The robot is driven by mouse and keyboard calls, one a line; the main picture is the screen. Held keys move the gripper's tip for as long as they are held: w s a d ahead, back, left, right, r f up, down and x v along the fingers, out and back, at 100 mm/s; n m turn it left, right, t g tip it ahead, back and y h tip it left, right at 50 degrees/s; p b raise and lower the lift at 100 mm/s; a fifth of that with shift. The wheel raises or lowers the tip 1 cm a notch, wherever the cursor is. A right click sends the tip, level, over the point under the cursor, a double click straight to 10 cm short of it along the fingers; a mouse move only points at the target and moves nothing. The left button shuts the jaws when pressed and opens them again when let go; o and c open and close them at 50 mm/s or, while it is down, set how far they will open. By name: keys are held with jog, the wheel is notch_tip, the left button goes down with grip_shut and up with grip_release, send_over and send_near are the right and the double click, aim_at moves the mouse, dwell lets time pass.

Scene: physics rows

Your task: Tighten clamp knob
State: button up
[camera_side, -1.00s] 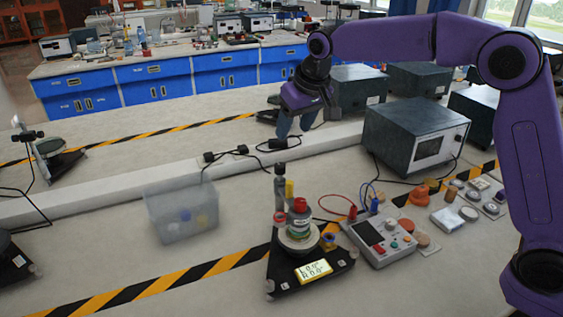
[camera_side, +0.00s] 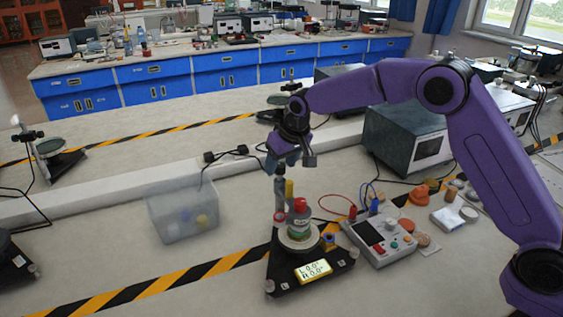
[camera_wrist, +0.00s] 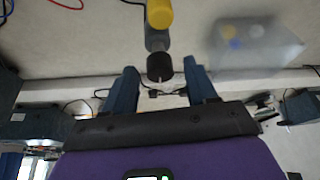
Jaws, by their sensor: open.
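The black stand (camera_side: 285,277) with a lit display (camera_side: 313,271) is on the bench in the side view. My gripper (camera_side: 281,158) is above the upright, open and empty. In the wrist view, a black knob-like end (camera_wrist: 159,67) on a grey shaft (camera_wrist: 157,40), with a yellow cylinder (camera_wrist: 159,14) beyond, appears between the fingertips (camera_wrist: 163,75). I cannot tell whether this is the clamp knob. No finger visibly touches it.
A translucent bin (camera_side: 182,212) with small items stands left of the stand. A grey control box (camera_side: 379,240) with cables is at its right. Dark instrument boxes (camera_side: 398,135) stand behind. The bench in front of the bin is clear apart from striped tape (camera_side: 190,277).

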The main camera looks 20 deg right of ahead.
jog(key=c, duration=1.1)
jog(key=shift+o, duration=0.2)
jog(key=shift+a+m, duration=0.1)
jog(key=shift+m, duration=0.2)
jog(key=m+h, duration=0.1)
jog(key=m, duration=0.1)
jog(key=shift+a+m, duration=0.1)
jog(key=shift+m, duration=0.3)
jog(key=m+h, duration=0.1)
jog(key=m, duration=0.1)
jog(key=m+h, duration=0.1)
jog(key=m, duration=0.1)
jog(key=shift+a+m+g, duration=0.1)
jog(key=shift+m+g, duration=0.2)
jog(key=m+h, duration=0.1)
jog(key=m, duration=0.2)
jog(key=shift+w+a+m+g, duration=0.1)
jog(key=shift+m+g, duration=0.2)
jog(key=shift+g, duration=0.1)
jog(key=shift+m+g+h, duration=0.3)
jog(key=shift+m+g, duration=0.2)
jog(key=shift+m, duration=1.3)
